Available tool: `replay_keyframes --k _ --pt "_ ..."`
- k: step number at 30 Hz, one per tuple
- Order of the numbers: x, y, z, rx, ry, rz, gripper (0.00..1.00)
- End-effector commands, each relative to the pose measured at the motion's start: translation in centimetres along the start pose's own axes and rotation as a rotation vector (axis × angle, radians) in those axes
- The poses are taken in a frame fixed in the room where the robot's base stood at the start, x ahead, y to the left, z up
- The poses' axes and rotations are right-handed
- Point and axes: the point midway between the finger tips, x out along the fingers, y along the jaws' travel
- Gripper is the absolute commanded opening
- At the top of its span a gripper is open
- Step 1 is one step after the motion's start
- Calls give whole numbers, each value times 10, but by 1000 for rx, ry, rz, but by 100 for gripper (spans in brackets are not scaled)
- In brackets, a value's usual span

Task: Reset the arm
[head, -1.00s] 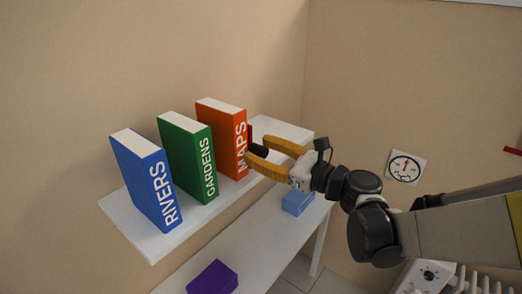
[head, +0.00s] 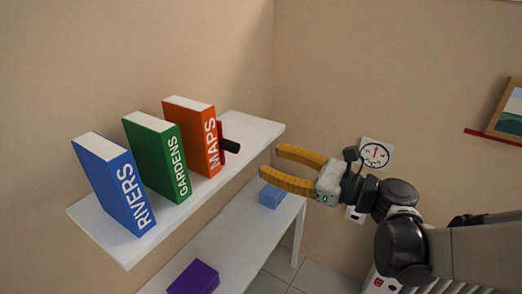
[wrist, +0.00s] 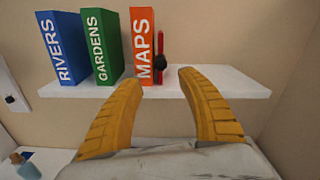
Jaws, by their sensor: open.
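My gripper (head: 273,167) has yellow fingers and is open and empty in the head view. It hangs in the air to the right of the wall shelf (head: 255,132), apart from it. In the wrist view my gripper (wrist: 157,80) spreads its fingers below and in front of the shelf (wrist: 225,82). An orange MAPS book (head: 190,135), a green GARDENS book (head: 155,157) and a blue RIVERS book (head: 112,185) stand upright on the shelf. A red and black object (head: 228,145) stands against the right side of the MAPS book.
A white table (head: 235,235) below the shelf bears a blue box (head: 271,195) and a purple box (head: 195,277). A framed picture (head: 508,110) rests on a red ledge at far right. The air around my gripper is clear.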

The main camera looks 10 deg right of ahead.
Motion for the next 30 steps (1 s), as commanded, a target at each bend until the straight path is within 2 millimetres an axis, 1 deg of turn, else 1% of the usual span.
replay_keyframes --k 6,8,11,14,15,17,18,20,21,24,25,27,30 --pt "0 0 0 -3 2 1 46" --pt "1 3 -2 -26 19 6 46" --pt "2 19 -15 -165 116 38 46" --pt "-5 45 -42 -453 298 124 46" --pt "-12 56 -55 -602 382 180 46" --pt "-30 71 -75 -844 507 287 46" --pt "-44 78 -87 -1007 583 371 46" --pt "-68 85 -101 -1244 684 508 46" --pt "-85 88 -108 -1392 740 604 46" --pt "-122 88 -118 -1707 842 839 46" --pt "-132 87 -120 -1782 862 904 46" --pt "-150 84 -121 -1923 898 1033 46" --pt "-165 80 -120 -2040 924 1154 46"
